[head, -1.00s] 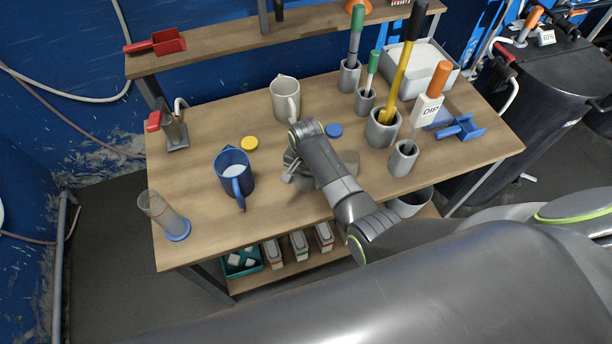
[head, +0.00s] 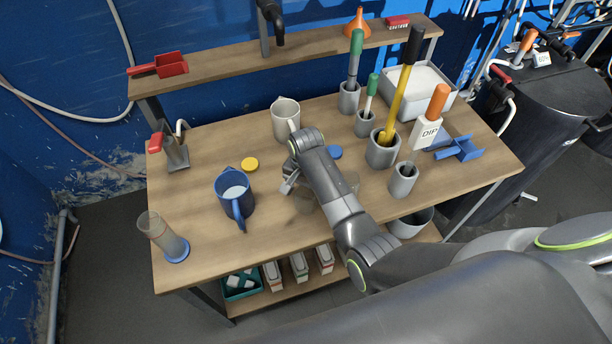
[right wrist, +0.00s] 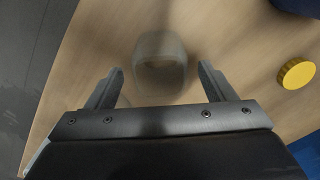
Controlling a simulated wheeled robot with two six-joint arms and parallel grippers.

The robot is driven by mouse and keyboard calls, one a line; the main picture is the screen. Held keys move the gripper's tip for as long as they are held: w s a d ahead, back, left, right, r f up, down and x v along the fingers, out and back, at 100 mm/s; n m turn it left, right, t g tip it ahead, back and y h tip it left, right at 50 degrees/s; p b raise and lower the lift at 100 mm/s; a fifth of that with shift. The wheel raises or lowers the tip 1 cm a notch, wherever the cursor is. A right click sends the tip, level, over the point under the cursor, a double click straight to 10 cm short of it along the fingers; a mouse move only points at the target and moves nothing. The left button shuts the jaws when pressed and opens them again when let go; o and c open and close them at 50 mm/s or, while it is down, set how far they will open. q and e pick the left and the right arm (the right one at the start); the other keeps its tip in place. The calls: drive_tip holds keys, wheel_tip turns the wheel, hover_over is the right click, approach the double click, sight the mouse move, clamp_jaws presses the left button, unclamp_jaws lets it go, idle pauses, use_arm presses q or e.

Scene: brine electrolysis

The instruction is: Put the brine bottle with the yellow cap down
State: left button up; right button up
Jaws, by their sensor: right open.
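A clear, see-through bottle (head: 304,200) stands on the table beside my right gripper (head: 290,184), partly hidden by the arm. In the right wrist view the bottle (right wrist: 160,65) is between and slightly beyond the open fingers of my right gripper (right wrist: 160,73), with a gap on each side. The yellow cap (head: 250,164) lies apart on the table, left of the gripper; it also shows in the right wrist view (right wrist: 296,73). Another clear vessel (head: 351,181) is mostly hidden behind my right arm. My left gripper is out of view.
A blue jug (head: 235,197) stands left of the gripper and a white jug (head: 285,118) behind it. A blue cap (head: 335,152) lies behind the arm. Grey holders with tools (head: 382,150) stand right. A clear cylinder (head: 163,237) stands front left. The left-middle table is fairly clear.

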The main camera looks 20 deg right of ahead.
wheel_tip(320, 180, up, 8)
drive_tip(key=shift+f, duration=0.15)
idle(0.6)
